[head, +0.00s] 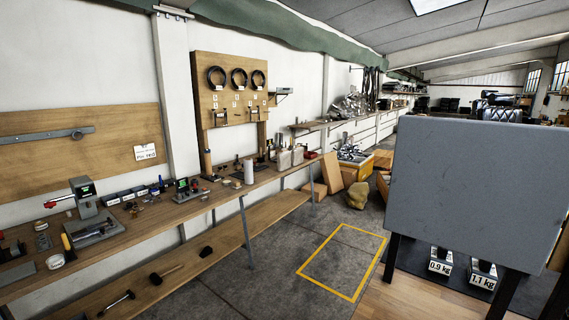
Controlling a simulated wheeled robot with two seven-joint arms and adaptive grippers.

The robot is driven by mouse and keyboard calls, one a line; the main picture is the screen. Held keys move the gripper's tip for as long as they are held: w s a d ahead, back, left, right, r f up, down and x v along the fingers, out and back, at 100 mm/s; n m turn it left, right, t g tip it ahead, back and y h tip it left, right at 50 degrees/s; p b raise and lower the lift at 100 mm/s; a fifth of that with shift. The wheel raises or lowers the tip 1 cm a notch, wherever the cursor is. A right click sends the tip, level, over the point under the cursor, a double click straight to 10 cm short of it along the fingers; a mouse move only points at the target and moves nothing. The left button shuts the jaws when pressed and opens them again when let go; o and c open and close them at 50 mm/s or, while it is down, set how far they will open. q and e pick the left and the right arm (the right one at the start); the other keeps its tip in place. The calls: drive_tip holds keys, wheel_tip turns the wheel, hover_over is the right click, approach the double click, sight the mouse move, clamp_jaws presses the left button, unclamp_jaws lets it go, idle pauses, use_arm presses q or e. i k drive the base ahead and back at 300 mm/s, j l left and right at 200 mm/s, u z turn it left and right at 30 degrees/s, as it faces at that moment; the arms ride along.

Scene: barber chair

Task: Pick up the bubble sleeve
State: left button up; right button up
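I cannot make out a bubble sleeve for certain in the head view. A crumpled, shiny, clear-grey heap (350,107) lies on the far bench along the left wall; it is too small to tell what it is. Neither of my grippers is in view.
A large grey panel on dark legs (475,185) blocks the right side. A long wooden workbench (150,222) with tools runs along the left wall. The yellow-outlined floor area (343,262) is clear.

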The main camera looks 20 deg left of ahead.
sight(283, 158)
drive_tip(key=i+j+u, duration=0.25)
drive_tip(key=j, duration=0.2)
drive_tip(key=i+j+u, duration=0.2)
drive_tip(key=j, duration=0.25)
drive_tip(key=i+j+u, duration=0.25)
drive_tip(key=i+j, duration=0.3)
drive_tip(key=i+j+u, duration=0.15)
drive_tip(key=i+j, duration=0.15)
drive_tip(key=i, duration=0.15)
drive_tip(key=i+z, duration=0.3)
drive_tip(key=i+j+z, duration=0.15)
drive_tip(key=i+z, duration=0.15)
drive_tip(key=i, duration=0.2)
drive_tip(key=i+z, duration=0.25)
drive_tip(key=i, duration=0.15)
drive_tip(key=i+z, duration=0.3)
drive_tip(key=i, duration=0.95)
drive_tip(key=i+l+u, duration=0.2)
drive_tip(key=i, duration=0.2)
drive_tip(key=i+l+u, duration=0.15)
drive_tip(key=i, duration=0.25)
drive_tip(key=i+l+u, duration=0.2)
drive_tip(key=i+u, duration=0.15)
drive_tip(key=i+l+u, duration=0.3)
drive_tip(key=i, duration=0.1)
